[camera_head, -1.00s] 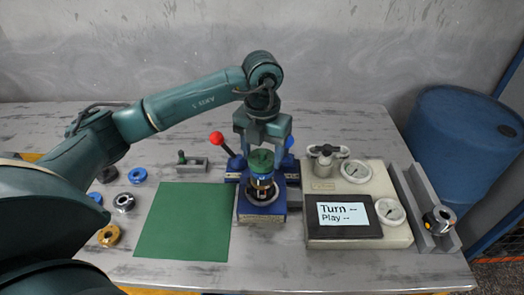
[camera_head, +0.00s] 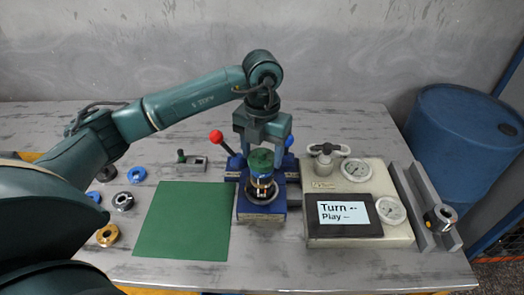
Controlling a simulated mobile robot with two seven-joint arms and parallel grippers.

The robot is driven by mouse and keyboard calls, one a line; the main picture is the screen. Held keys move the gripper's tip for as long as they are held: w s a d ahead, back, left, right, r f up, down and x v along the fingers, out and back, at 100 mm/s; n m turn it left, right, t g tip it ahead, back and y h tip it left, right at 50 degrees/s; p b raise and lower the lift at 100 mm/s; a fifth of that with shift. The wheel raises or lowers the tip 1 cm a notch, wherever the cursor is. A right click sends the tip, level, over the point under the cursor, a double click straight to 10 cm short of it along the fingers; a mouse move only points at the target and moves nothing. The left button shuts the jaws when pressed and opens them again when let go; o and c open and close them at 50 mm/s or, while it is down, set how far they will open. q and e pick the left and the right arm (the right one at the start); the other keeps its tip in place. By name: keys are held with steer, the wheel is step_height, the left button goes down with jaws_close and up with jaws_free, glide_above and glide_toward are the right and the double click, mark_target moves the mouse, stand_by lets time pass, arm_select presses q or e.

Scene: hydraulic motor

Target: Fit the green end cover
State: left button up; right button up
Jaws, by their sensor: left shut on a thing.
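The green end cover (camera_head: 260,159) is a round cap on top of the motor stack (camera_head: 262,184), which stands upright in the blue fixture (camera_head: 262,208). My left gripper (camera_head: 262,150) points straight down with its fingers on either side of the cover, shut on it. I cannot tell whether the cover is fully seated on the stack. The lower part of the stack sits within a metal ring on the fixture. My right gripper is not in view.
A red-knobbed lever (camera_head: 216,137) stands behind the fixture. A test panel (camera_head: 346,212) reading "Turn --, Play --" is at right, beside a grey rail (camera_head: 424,205). A bare green mat (camera_head: 183,220) and several loose rings (camera_head: 123,201) lie left.

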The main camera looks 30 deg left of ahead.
arm_select(q)
steer(key=shift+f, duration=0.15)
stand_by(0.6)
steer(key=shift+f+b, duration=0.3)
steer(key=shift+b, duration=0.1)
steer(key=shift+r, duration=0.4)
stand_by(0.4)
steer(key=shift+f, duration=0.5)
stand_by(0.5)
steer(key=o, duration=1.6)
